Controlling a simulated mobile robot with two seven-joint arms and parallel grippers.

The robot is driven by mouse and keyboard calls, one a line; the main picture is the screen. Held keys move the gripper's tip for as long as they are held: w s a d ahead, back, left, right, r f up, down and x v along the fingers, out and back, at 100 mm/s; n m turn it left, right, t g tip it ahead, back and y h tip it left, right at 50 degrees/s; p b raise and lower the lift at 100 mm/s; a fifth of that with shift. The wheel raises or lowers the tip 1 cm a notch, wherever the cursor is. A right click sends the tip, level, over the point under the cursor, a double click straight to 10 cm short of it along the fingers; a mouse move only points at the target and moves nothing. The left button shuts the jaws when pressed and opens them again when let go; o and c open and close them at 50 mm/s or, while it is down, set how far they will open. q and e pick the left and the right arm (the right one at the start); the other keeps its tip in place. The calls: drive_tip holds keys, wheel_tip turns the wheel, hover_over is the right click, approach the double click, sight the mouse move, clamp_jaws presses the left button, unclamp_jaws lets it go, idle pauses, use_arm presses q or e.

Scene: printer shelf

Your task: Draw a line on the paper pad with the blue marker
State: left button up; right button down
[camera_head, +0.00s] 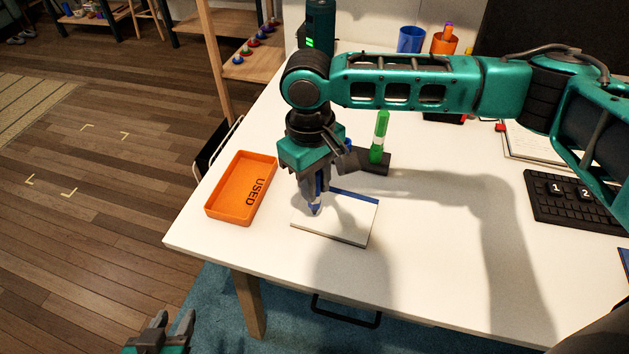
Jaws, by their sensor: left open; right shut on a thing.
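The paper pad (345,224), white with a blue strip along its far edge, lies on the white table near the front edge. My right gripper (314,196) is over the pad, pointing down, shut on the blue marker (315,209). The marker is upright with its lower end at or just above the pad; I cannot tell whether it touches. No drawn line is visible on the bare part of the pad. My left gripper (171,326) is open and empty at the bottom left, off the table and low over the floor.
An orange tray (227,214) marked "USED" stands left of the pad. A green marker (379,138) stands in a dark holder (374,165) behind the pad. A blue cup (411,40) and an orange cup (444,44) are at the back. A black keypad (573,206) lies right. The table's front middle is clear.

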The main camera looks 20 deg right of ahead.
idle(0.8)
drive_tip(key=shift+f, duration=0.35)
idle(0.5)
drive_tip(key=shift+s+d+r+p, duration=0.1)
drive_tip(key=shift+s+d+p, duration=0.15)
drive_tip(key=shift+p, duration=0.6)
drive_tip(key=shift+d, duration=0.1)
drive_tip(key=shift+s+d+p, duration=0.2)
drive_tip(key=shift+d+p, duration=0.05)
drive_tip(key=shift+p, duration=0.65)
